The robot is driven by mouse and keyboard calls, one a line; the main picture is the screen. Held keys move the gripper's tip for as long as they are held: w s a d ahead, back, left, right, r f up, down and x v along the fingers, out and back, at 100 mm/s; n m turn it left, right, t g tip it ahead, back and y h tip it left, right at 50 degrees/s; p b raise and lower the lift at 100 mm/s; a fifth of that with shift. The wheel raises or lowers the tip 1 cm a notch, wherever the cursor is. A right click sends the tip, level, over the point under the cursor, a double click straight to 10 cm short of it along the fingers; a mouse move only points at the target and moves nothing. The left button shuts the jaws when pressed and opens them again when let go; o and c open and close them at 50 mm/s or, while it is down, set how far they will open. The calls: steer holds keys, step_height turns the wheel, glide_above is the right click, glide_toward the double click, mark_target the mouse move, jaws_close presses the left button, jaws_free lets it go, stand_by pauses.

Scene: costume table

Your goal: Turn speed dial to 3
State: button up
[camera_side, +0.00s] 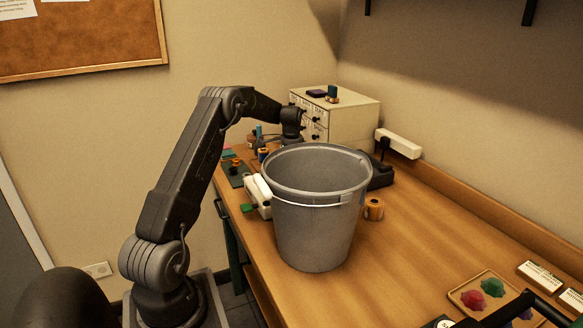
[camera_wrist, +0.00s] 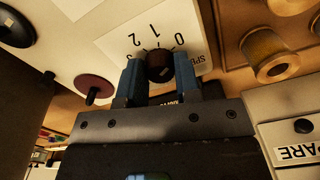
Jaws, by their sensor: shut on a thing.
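The speed dial (camera_wrist: 160,66) is a dark round knob on a white plate (camera_wrist: 118,42) in the wrist view. The upside-down numbers 0, 1 and 2 show around its far side, with part of a "SPE..." label at the right. My gripper (camera_wrist: 160,78) has its blue fingers on both sides of the knob and is shut on it. The 3 is not readable, and I cannot tell which number the dial points to. In the side view my wrist (camera_side: 291,118) is beyond the grey bucket; I cannot make out the dial there.
The large grey bucket (camera_side: 314,230) stands on the wooden table (camera_side: 405,240), blocking part of the side view. A drawer cabinet (camera_side: 345,118) is behind. A maroon knob (camera_wrist: 94,88) is left of the dial, a brass-coloured ring (camera_wrist: 270,54) right. The table's middle right is clear.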

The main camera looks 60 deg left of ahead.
steer(key=n, duration=1.8)
steer(key=shift+n, duration=0.4)
steer(key=n, duration=0.6)
steer(key=o, duration=0.9)
